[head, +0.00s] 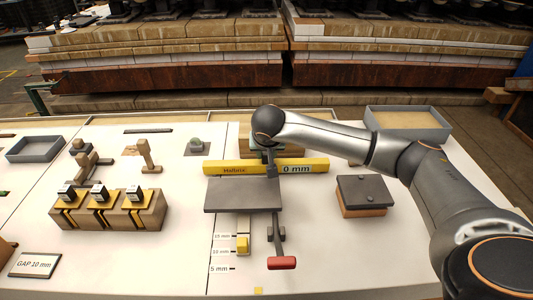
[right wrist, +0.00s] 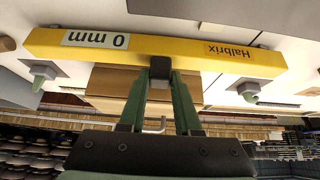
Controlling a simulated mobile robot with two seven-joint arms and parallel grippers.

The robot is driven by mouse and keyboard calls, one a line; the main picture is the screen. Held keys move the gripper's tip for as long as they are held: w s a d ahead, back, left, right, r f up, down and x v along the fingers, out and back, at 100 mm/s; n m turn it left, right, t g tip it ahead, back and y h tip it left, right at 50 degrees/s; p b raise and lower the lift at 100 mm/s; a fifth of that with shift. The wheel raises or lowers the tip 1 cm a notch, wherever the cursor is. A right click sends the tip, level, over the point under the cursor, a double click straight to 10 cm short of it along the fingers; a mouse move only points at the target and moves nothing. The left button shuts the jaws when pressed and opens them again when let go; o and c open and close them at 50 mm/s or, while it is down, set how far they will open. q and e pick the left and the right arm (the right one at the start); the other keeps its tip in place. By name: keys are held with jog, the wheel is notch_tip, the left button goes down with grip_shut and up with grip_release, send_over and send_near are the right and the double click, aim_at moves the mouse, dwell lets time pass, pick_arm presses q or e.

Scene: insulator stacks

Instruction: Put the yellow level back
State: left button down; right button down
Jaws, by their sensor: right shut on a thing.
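The yellow level (head: 266,167), a long bar marked "Halbrix" and "0 mm", spans crosswise behind a grey plate (head: 243,195) in the head view. My right gripper (head: 270,160) is shut on its middle. In the right wrist view the level (right wrist: 185,53) runs across the top, upside down, with my right gripper (right wrist: 160,75) at its middle. Two grey rests with greenish tips, a left one (right wrist: 42,74) and a right one (right wrist: 250,90), show near its ends there. Whether the level touches them is unclear. My left gripper is not in view.
A brown block row with yellow-marked pieces (head: 108,211) stands left. A dark-topped block (head: 361,193) stands right. A red-handled tool (head: 281,262) and a small yellow block (head: 243,244) lie in front. A grey tray (head: 410,108) is behind. The front right table is clear.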

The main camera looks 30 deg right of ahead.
jog(key=shift+f, duration=0.1)
jog(key=c, duration=0.6)
grip_release()
jog(key=shift+s+r, duration=0.1)
jog(key=shift+r, duration=0.25)
jog(key=p+v, duration=0.1)
jog(key=v, duration=1)
jog(key=shift+s+a+r, duration=0.15)
jog(key=shift+r, duration=0.05)
